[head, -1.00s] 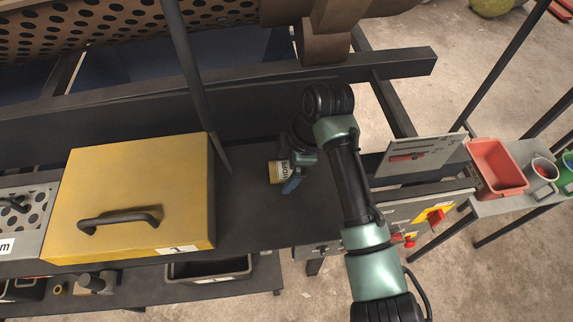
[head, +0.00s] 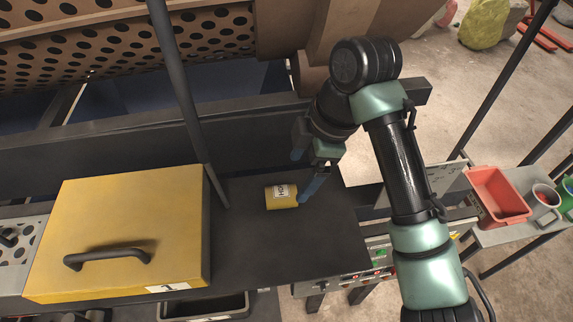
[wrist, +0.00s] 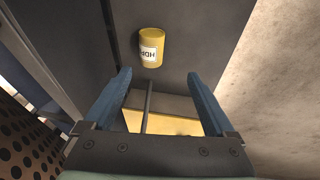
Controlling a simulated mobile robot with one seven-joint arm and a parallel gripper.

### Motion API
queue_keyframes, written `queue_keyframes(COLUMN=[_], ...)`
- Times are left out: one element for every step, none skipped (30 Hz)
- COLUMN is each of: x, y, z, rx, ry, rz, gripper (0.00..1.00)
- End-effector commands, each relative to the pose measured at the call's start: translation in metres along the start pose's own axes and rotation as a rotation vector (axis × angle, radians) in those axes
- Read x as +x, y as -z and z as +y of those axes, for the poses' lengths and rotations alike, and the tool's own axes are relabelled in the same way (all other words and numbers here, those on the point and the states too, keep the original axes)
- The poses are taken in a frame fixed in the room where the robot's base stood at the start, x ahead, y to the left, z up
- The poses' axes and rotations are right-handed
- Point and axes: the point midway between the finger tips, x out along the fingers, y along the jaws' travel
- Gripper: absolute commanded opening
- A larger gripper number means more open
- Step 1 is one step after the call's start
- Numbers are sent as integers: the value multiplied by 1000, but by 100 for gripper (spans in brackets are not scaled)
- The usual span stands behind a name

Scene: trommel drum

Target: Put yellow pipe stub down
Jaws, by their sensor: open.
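The yellow pipe stub (head: 282,196) with a white HDPE label lies on its side on the dark bench top (head: 265,248), right of the yellow box. It also shows in the wrist view (wrist: 151,47), past my fingertips and apart from them. My gripper (head: 304,172) is open and empty, with blue fingers, above and to the right of the stub in the head view. In the wrist view both blue fingers (wrist: 158,80) are spread with nothing between them.
A yellow lidded box (head: 120,235) with a dark handle stands left on the bench. The perforated drum (head: 140,40) is at the back.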

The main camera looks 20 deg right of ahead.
Motion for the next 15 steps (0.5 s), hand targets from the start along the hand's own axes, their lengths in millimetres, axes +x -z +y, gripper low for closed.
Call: queue_keyframes(x=[-2,-2,-2,-2,-2,-2,-2,-2,-3,-4,-5,-8,-12,-18,-30], y=[0,0,0,0,0,0,1,1,5,10,17,32,46,64,91], z=[0,0,0,0,0,0,0,0,2,6,11,20,29,39,54], rx=[-1,-2,-2,-2,-2,-2,-2,-1,-1,1,6,13,23,36,61], ry=[1,1,1,1,1,1,1,-2,-14,-32,-59,-112,-166,-229,-328], rz=[0,0,0,0,1,1,1,1,4,9,15,31,49,75,123], gripper=[90,90,90,90,90,90,90,90,90,90,90,90,90,90,90])
